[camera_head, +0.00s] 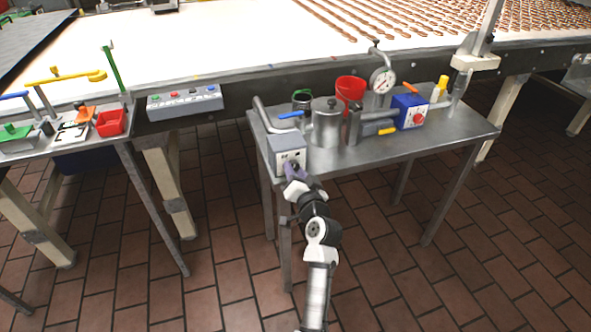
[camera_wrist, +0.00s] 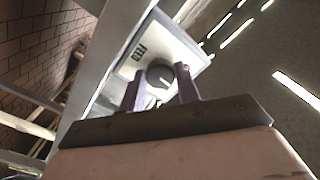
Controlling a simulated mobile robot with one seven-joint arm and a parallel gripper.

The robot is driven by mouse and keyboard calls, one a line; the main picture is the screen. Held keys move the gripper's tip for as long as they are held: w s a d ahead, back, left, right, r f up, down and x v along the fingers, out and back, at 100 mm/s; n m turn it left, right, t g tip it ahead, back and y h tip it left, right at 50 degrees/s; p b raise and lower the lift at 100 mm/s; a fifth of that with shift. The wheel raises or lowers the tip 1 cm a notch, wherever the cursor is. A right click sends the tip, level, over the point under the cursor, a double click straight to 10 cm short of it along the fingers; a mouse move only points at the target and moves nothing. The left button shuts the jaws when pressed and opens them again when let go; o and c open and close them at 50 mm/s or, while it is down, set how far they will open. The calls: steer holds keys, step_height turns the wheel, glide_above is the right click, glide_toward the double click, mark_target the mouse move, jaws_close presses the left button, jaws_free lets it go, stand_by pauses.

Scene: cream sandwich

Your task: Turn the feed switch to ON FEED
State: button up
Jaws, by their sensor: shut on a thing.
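The feed switch box (camera_head: 281,143) is a small grey box with a pale front panel at the near left corner of the right-hand steel table. In the wrist view its white panel (camera_wrist: 178,42) carries the lettering FEED and a dark round knob (camera_wrist: 158,71) with a pale mark. My gripper (camera_head: 291,167) is at the front of the box. In the wrist view the two purple fingers of my gripper (camera_wrist: 161,80) are on either side of the knob and shut on it. I cannot read which position the knob points to.
The steel table (camera_head: 455,130) also holds a lidded metal pot (camera_head: 326,124), a red cup (camera_head: 350,91), a round gauge (camera_head: 382,80) and a blue box with a red knob (camera_head: 410,112). A grey button panel (camera_head: 185,102) sits left, on the conveyor's edge.

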steer(key=m+p, duration=0.2)
steer(key=m, duration=0.4)
steer(key=shift+p, duration=0.3)
stand_by(0.4)
steer(key=o, duration=1)
steer(key=shift+s, duration=0.1)
steer(key=shift+b+v, duration=2.1)
steer(key=shift+v, duration=4.75)
steer(key=shift+r, duration=0.1)
